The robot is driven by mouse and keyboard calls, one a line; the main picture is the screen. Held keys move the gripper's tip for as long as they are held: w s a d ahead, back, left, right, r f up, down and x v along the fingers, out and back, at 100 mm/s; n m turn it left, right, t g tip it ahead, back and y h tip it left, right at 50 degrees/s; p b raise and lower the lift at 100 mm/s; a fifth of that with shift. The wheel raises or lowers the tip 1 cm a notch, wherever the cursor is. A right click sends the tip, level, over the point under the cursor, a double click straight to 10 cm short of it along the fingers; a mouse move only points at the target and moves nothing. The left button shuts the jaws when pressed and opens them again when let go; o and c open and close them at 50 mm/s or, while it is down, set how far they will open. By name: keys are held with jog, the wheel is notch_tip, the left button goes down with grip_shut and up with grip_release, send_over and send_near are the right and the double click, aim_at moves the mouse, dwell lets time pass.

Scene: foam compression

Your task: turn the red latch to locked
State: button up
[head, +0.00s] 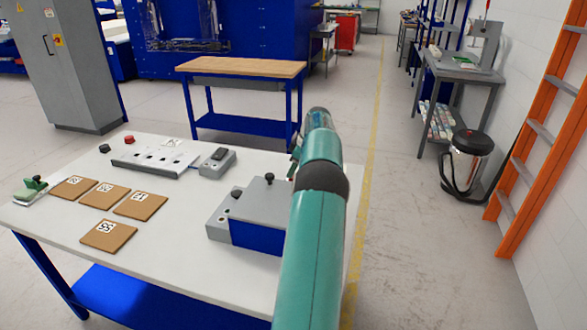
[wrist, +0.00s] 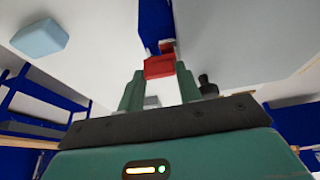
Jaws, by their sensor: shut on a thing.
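The red latch (wrist: 160,66) shows in the wrist view between the two green fingers of my gripper (wrist: 159,78). My gripper is shut on it. A blue upright part (wrist: 153,25) stands just beyond the latch. In the head view my teal arm reaches over the right side of the grey and blue machine (head: 257,233) on the white table. The arm hides the latch and most of my gripper there. I cannot tell the latch's exact angle.
Several brown numbered tiles (head: 108,235) lie on the table's left half. A slotted panel (head: 155,156) and a small grey box (head: 217,163) stand behind. A black knob (wrist: 207,86) is close right of the fingers. A pale blue block (wrist: 40,38) shows upper left in the wrist view.

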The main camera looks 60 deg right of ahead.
dwell(0.4)
jog(key=o, duration=1)
jog(key=shift+r, duration=0.1)
jog(key=v, duration=1.3)
jog(key=shift+s+d+r, duration=0.1)
jog(key=shift+s+r, duration=0.05)
jog(key=shift+r, duration=0.15)
